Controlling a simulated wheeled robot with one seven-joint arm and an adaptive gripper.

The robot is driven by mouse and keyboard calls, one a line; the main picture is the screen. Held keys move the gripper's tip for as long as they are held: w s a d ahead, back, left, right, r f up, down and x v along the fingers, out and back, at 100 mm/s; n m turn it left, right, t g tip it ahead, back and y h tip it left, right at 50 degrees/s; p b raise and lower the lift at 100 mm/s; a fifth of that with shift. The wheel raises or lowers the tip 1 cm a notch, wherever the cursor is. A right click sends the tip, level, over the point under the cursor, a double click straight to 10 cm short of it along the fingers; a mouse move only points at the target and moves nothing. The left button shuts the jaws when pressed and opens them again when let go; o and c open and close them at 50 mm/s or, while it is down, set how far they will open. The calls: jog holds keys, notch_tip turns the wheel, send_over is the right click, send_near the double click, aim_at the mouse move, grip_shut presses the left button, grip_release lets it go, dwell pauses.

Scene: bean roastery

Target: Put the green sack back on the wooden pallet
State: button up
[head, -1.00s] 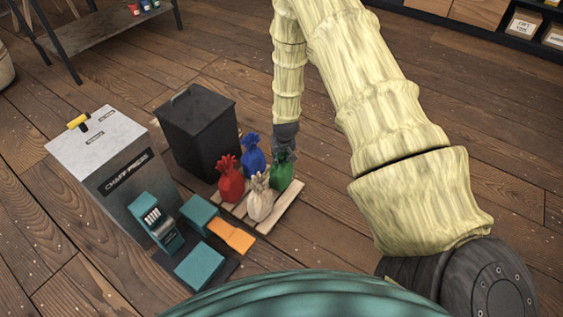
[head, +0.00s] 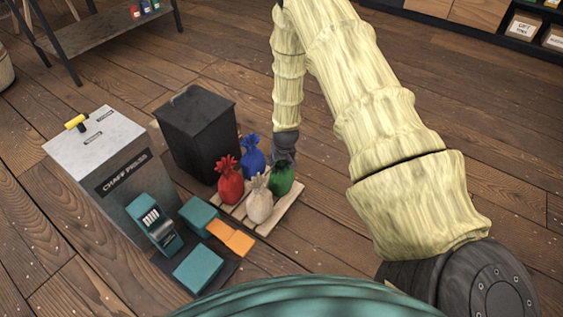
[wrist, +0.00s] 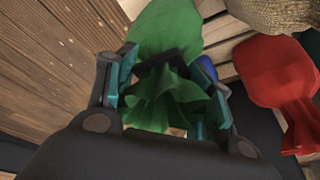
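The green sack (head: 281,179) stands upright at the back right of the wooden pallet (head: 284,212), beside the other sacks. It also shows in the wrist view (wrist: 168,28), with its gathered top toward my gripper. My gripper (head: 285,158) is just behind and above the sack in the head view, its fingertips partly hidden there. In the wrist view its fingers are spread, one on each side of the gathered top, with space beside the cloth.
A red sack (head: 230,186), blue sack (head: 252,160) and cream sack (head: 260,204) share the pallet. A dark bin (head: 200,140) and the grey chaff press (head: 110,165) stand left. Teal blocks (head: 198,267) lie in front. Floor to the right is clear.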

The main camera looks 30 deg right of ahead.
aim_at(283, 177)
jog(key=p+v, duration=0.4)
jog(key=v, duration=0.7)
jog(key=s+a+f+n+g, duration=0.1)
jog(key=s+a+f, duration=0.2)
jog(key=s, duration=0.9)
jog(key=s+a+f+n+g, duration=0.1)
jog(key=s+a+f, duration=0.2)
jog(key=s+a, duration=0.6)
jog(key=s+a+f+n+g+y, duration=0.1)
jog(key=s+a, duration=0.6)
jog(key=s, duration=0.8)
jog(key=shift+s+f+n, duration=0.25)
jog(key=shift+f+n, duration=0.35)
jog(key=shift+f, duration=0.35)
